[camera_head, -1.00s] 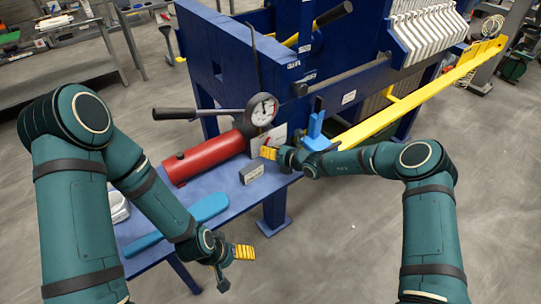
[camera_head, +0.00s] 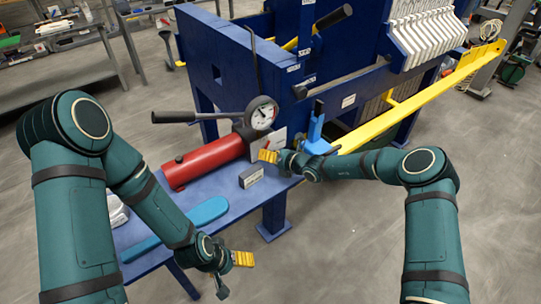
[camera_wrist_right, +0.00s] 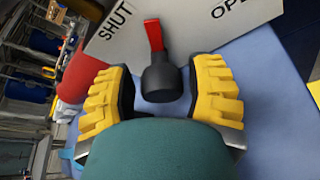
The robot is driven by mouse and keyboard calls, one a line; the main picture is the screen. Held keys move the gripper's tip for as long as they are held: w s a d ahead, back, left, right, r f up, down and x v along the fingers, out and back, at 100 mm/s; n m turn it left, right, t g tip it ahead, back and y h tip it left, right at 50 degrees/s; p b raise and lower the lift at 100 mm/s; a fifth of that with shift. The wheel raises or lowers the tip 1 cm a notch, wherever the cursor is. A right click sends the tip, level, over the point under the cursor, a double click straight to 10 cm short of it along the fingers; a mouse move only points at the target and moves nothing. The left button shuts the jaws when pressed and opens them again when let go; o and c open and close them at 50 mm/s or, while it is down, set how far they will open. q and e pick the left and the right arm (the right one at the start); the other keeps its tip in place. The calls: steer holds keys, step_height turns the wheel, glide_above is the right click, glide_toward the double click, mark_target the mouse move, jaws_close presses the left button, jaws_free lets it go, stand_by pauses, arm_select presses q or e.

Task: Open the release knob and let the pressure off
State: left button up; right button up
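The release knob (camera_wrist_right: 160,85) is a black round knob with a red lever (camera_wrist_right: 154,36), in the right wrist view. The lever points up the picture, between the words SHUT and OPEN on a white plate (camera_wrist_right: 190,28). My right gripper (camera_wrist_right: 160,98) is open, its yellow-padded fingers on either side of the knob with gaps visible. In the head view my right gripper (camera_head: 267,156) is beside the plate, by the pump. The pressure gauge (camera_head: 262,113) stands above the red cylinder (camera_head: 205,160); its reading is too small to tell. My left gripper (camera_head: 240,262) hangs in front of the bench.
The blue bench (camera_head: 225,220) carries a small grey block (camera_head: 251,176) and a light-blue bar (camera_head: 205,213). A black-gripped pump lever (camera_head: 175,116) sticks out left. The blue press frame (camera_head: 225,65) and a long yellow bar (camera_head: 420,95) stand behind.

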steer(key=v, duration=1.2)
steer(key=shift+s, duration=0.1)
